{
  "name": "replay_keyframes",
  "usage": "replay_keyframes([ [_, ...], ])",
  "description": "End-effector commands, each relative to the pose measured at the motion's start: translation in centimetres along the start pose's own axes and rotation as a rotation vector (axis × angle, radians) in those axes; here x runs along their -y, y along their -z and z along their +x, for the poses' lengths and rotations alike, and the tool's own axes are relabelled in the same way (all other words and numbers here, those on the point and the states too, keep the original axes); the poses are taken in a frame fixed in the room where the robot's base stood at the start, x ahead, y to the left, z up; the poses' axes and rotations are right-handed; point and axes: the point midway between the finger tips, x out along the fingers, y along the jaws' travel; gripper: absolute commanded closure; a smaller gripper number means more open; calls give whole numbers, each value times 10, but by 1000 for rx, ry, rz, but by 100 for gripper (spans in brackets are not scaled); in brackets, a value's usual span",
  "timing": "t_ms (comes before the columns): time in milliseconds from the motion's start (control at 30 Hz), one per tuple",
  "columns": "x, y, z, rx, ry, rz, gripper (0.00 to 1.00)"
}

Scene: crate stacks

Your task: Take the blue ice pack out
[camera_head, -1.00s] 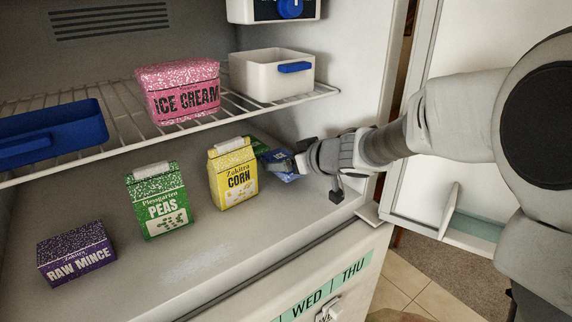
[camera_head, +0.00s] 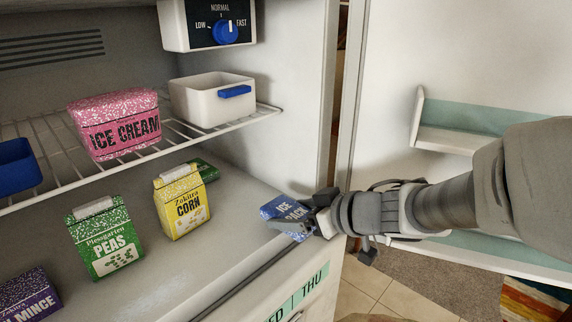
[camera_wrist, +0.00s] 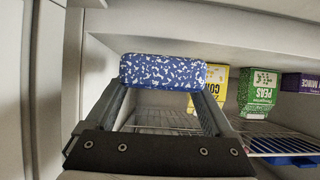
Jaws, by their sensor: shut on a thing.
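The blue ice pack (camera_head: 289,213) is at the front right edge of the freezer floor in the head view, lettered "ICE PACK". My gripper (camera_head: 318,212) is shut on it from the right. In the wrist view the speckled blue ice pack (camera_wrist: 163,72) lies between the two fingers of my gripper (camera_wrist: 165,100). It appears tilted in the head view. I cannot tell whether its underside touches the freezer floor. The fingers hide part of its right end.
A yellow corn carton (camera_head: 182,203) stands left of the ice pack, with a green item (camera_head: 203,171) behind it. A peas carton (camera_head: 104,241) and raw mince box (camera_head: 30,297) stand further left. The wire shelf (camera_head: 60,172) holds ice cream (camera_head: 116,125) and a white bin (camera_head: 212,104). The open door (camera_head: 385,100) is right.

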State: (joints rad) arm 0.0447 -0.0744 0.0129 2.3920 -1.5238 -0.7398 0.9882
Motion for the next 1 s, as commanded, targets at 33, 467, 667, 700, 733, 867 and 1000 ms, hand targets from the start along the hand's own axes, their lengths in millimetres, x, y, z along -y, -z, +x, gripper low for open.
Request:
replay_keyframes([
  [33,0,0,-2,-1,-1,0,81],
  [467,0,-2,-6,0,0,0,81],
  [667,0,-12,-29,0,-1,2,81],
  [700,0,-15,-35,0,-2,4,81],
  [733,-1,-17,-39,0,-3,4,81],
  [867,0,-26,-56,0,-2,2,81],
  [1000,-1,-39,-72,-2,-4,0,81],
])
